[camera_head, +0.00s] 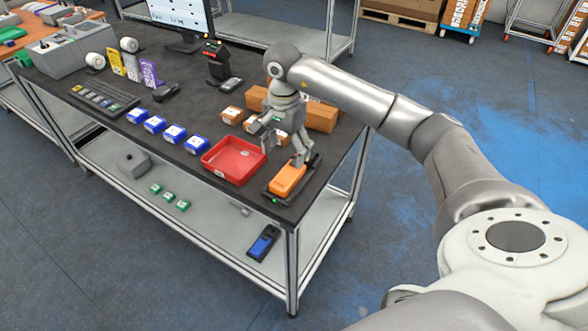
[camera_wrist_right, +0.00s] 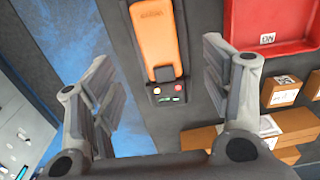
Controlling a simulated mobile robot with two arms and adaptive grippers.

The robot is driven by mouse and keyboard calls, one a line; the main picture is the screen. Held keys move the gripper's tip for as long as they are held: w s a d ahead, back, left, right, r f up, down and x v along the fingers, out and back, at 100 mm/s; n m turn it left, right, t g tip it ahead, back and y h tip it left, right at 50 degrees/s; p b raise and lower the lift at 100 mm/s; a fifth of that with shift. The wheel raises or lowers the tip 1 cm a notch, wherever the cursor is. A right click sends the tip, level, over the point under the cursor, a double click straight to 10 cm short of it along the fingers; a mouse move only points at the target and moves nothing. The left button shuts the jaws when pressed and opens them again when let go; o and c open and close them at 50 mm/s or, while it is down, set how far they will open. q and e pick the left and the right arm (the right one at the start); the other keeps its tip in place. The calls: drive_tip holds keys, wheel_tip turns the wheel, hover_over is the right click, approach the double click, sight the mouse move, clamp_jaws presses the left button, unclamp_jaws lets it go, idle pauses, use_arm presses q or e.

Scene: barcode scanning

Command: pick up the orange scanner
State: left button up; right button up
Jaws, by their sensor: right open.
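The orange scanner (camera_head: 286,180) lies in a dark cradle near the table's front right corner, right of the red tray. It also shows in the right wrist view (camera_wrist_right: 155,42), at the top middle, with small coloured buttons or lights on the cradle's end. My right gripper (camera_head: 287,142) is over the table, just behind and above the scanner. In the right wrist view its two fingers (camera_wrist_right: 160,85) are spread wide on either side of the scanner and cradle, with nothing between them held. My left gripper is not in view.
The red tray (camera_head: 233,160) is close to the scanner's left. Brown boxes (camera_head: 321,116) stand behind the gripper. A lower shelf (camera_head: 215,207) holds small items.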

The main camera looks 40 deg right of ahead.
sight(289, 172)
wheel_tip(289, 172, down, 4)
drive_tip(key=shift+r+p, duration=0.25)
drive_tip(key=shift+p, duration=0.05)
drive_tip(key=shift+d+f+p, duration=0.1)
drive_tip(key=shift+f+p, duration=0.3)
drive_tip(key=shift+f, duration=0.1)
drive_tip(key=f, duration=0.1)
drive_tip(key=f+p, duration=0.1)
drive_tip(key=f, duration=0.1)
drive_tip(key=shift+d+f+p, duration=0.25)
drive_tip(key=shift+d+p, duration=0.05)
drive_tip(key=shift+f, duration=0.5)
drive_tip(key=shift+w, duration=0.1)
drive_tip(key=c, duration=1.3)
drive_tip(key=shift+o, duration=0.2)
drive_tip(key=shift+r, duration=0.1)
